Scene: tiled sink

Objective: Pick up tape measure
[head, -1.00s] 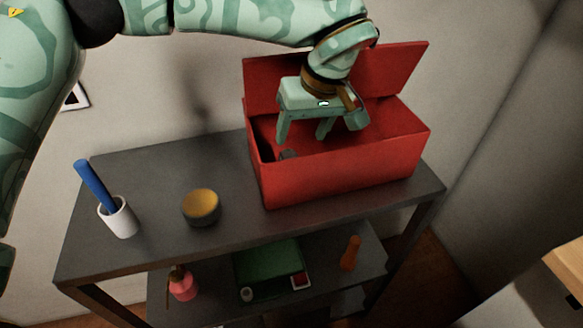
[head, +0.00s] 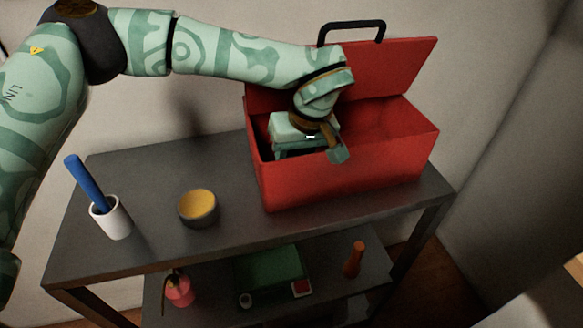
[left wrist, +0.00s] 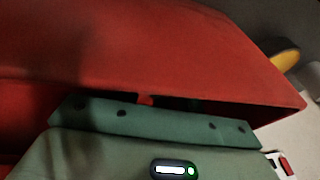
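I cannot make out the tape measure for sure in the views now. The open red toolbox (head: 350,172) stands on the right part of the dark shelf top. What lies between the fingers is hidden. My right gripper is in neither view.
The toolbox lid (head: 395,68) stands open at the back. On the shelf top (head: 150,180) left of the box are a round grey thing with a yellow top (head: 198,206) and a white cup (head: 112,220) with a blue stick (head: 87,182).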

